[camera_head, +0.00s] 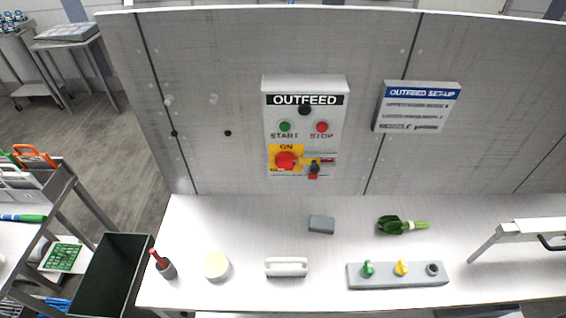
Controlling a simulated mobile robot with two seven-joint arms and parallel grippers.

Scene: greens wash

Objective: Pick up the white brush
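A white brush (286,267) lies on the light work table (330,215), near its front edge and left of the middle. It has a long white block shape with a raised handle on top, and nothing touches it. Its bristles cannot be made out from above. Neither of my grippers shows in the head view.
A round cream-topped tub (217,266) and a grey cup (166,268) with a red-handled tool stand left of the brush. A grey block (321,224) and green scoop (395,225) lie behind. A knob panel (398,281) lies to the right. The OUTFEED control box (303,150) hangs behind.

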